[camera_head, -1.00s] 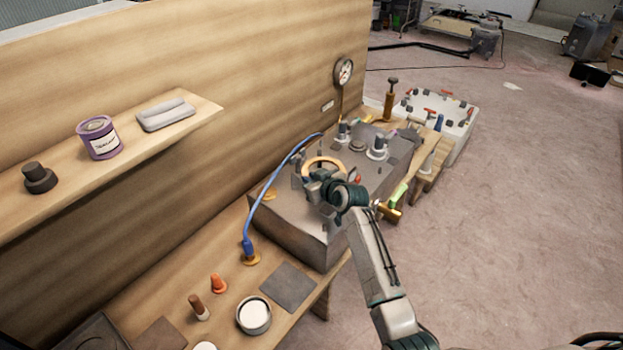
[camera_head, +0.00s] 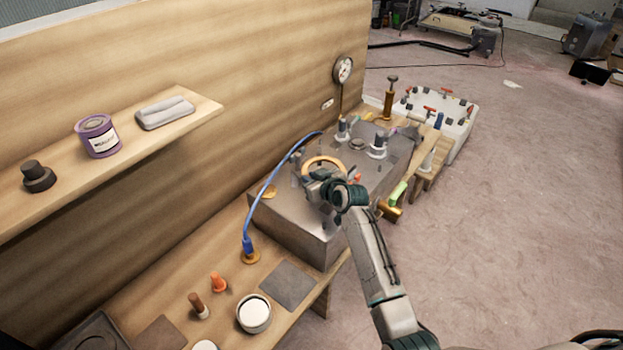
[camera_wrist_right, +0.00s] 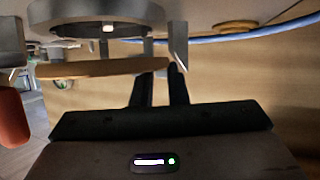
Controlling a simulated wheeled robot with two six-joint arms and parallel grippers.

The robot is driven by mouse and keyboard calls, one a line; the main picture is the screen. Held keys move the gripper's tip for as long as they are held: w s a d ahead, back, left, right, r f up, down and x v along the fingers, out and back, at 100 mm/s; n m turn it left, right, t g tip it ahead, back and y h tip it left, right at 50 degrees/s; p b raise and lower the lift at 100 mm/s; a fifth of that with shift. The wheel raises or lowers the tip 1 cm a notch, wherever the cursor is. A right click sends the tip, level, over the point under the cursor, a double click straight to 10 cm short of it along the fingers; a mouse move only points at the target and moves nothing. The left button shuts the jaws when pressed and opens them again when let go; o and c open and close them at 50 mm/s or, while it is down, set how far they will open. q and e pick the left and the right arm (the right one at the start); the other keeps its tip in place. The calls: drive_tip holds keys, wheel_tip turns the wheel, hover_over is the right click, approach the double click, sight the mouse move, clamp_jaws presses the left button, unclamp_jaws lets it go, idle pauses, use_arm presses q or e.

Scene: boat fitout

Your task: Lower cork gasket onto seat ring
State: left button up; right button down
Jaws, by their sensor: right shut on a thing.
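My right gripper (camera_head: 318,179) is shut on the cork gasket (camera_head: 323,160), a flat tan ring, over the grey tank block. In the right wrist view, which looks upside down, the gasket (camera_wrist_right: 95,69) shows edge-on, with the gripper's fingers (camera_wrist_right: 160,85) at its near edge. A round grey metal ring, apparently the seat ring (camera_wrist_right: 95,17), lies close beyond it with a small visible gap between them. Grey upright posts stand beside the gasket. In the head view the seat ring is mostly hidden by the gasket and gripper. My left gripper is out of view.
The grey tank block (camera_head: 297,228) carries grey fittings (camera_head: 377,147) behind the gripper. A blue hose (camera_head: 262,193) arcs along its left side. The wooden back wall with a gauge (camera_head: 343,69) rises behind. A white jar (camera_head: 253,314) and orange cone (camera_head: 218,283) stand on the front bench.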

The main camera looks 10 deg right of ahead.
drive_tip(key=shift+f, duration=0.2)
drive_tip(key=shift+f+b, duration=0.45)
drive_tip(key=shift+f, duration=0.05)
drive_tip(key=shift+f, duration=0.2)
drive_tip(key=shift+f+b, duration=0.4)
drive_tip(key=shift+b, duration=0.05)
idle(0.4)
drive_tip(key=c, duration=0.8)
unclamp_jaws()
